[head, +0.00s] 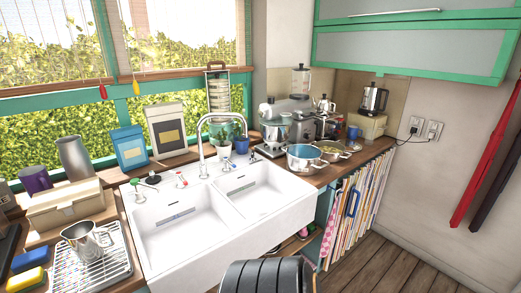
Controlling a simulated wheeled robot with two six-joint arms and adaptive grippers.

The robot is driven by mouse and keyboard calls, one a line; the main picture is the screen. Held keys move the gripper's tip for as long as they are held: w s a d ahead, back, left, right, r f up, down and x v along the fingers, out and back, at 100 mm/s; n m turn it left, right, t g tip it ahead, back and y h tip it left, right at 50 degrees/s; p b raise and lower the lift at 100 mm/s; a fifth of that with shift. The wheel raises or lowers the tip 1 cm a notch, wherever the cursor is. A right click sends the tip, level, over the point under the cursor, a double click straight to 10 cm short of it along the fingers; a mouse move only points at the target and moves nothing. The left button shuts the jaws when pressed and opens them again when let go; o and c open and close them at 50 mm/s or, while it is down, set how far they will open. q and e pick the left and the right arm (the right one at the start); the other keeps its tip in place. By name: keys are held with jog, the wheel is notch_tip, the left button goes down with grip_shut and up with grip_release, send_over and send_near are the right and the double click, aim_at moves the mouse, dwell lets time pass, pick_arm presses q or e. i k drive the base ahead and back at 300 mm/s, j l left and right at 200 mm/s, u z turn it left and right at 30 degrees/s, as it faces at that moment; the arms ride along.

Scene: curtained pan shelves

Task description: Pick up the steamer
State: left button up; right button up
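I cannot tell for sure which thing is the steamer. A tall, tiered, pale container with a dark top handle (218,96) stands upright by the window, behind the tap, and could be it. A blue-sided metal pot (305,160) and a shallower brassy pan (332,151) sit on the wooden counter right of the sink. A metal jug (85,243) stands on a wire rack at lower left. Neither gripper shows in the head view, so nothing is seen being held.
A white double sink (205,215) fills the middle. Small appliances, including a kettle (373,99), crowd the right counter corner. Boards or trays stand in a slot (355,212) below it. Green wall cabinets (415,45) hang above. Wooden floor (385,265) is open at lower right.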

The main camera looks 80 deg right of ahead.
aim_at(333, 151)
jog(key=z, duration=3.25)
jog(key=i+l+u, duration=0.1)
jog(key=u, duration=0.65)
jog(key=i+l+u, duration=0.2)
jog(key=l, duration=0.2)
jog(key=i+l+u, duration=0.15)
jog(key=l, duration=0.3)
jog(key=i+l+u, duration=0.2)
jog(key=l, duration=0.25)
jog(key=i+l+u, duration=0.15)
jog(key=l, duration=0.3)
jog(key=l+u, duration=0.2)
jog(key=l, duration=0.25)
